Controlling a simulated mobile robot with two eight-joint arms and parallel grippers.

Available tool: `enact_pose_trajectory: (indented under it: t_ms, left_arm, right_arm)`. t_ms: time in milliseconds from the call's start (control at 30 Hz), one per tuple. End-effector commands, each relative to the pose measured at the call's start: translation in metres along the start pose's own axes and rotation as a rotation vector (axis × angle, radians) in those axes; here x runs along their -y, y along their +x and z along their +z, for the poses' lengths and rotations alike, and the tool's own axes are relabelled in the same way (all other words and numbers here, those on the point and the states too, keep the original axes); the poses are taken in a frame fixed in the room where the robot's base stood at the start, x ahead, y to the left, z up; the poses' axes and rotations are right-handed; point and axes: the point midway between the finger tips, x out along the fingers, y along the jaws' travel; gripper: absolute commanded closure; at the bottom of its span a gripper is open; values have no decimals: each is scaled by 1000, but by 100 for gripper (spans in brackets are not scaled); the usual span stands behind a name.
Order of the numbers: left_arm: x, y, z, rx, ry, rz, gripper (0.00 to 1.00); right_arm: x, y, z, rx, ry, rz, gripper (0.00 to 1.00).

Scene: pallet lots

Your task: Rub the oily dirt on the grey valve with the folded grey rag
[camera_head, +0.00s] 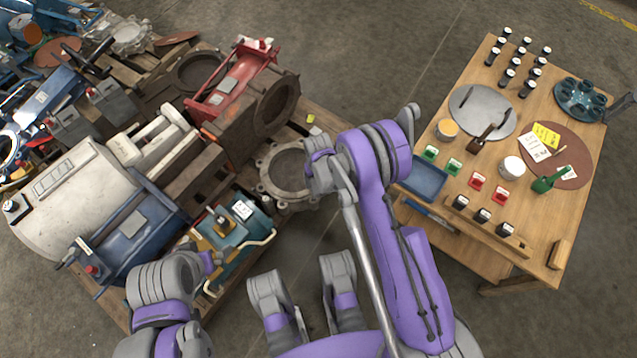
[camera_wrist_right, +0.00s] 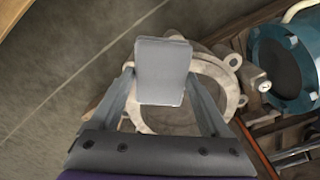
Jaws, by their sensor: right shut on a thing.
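A grey ring-shaped valve body with lugs (camera_head: 263,186) lies at the right edge of the pallet of parts, and I take it for the grey valve. It also shows in the right wrist view (camera_wrist_right: 232,98), behind the rag. My right gripper (camera_wrist_right: 162,80) is shut on the folded grey rag (camera_wrist_right: 163,62), a flat pale pad held upright between its fingers. The rag covers part of the ring in that view; I cannot tell whether they touch. In the head view my right arm hides the rag. I cannot make out oily dirt. My left arm shows at lower left, its fingers not visible.
A blue machine part (camera_head: 240,222) lies beside the ring, and a red frame (camera_head: 232,85) stands behind it on the crowded pallet. A wooden table (camera_head: 520,125) with bottles, discs, a blue tray (camera_head: 424,178) and small containers stands at the right. Bare floor lies between.

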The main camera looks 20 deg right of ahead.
Motion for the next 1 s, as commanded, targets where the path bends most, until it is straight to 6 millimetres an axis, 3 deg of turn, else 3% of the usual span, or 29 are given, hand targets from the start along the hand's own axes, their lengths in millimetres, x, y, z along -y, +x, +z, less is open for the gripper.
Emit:
enact_pose_trajectory:
  t_ms: [400, 833, 1000]
  left_arm:
    - [0, -18, -4, -3, 0, 0, 0]
    - [0, -19, -4, -3, 0, 0, 0]
    - [0, -20, -4, -3, 0, 0, 0]
  right_arm:
    - [-2, -38, -2, 0, 1, 0, 72]
    - [-2, -41, -2, 0, 1, 0, 72]
    - [-3, -51, -5, 0, 2, 0, 72]
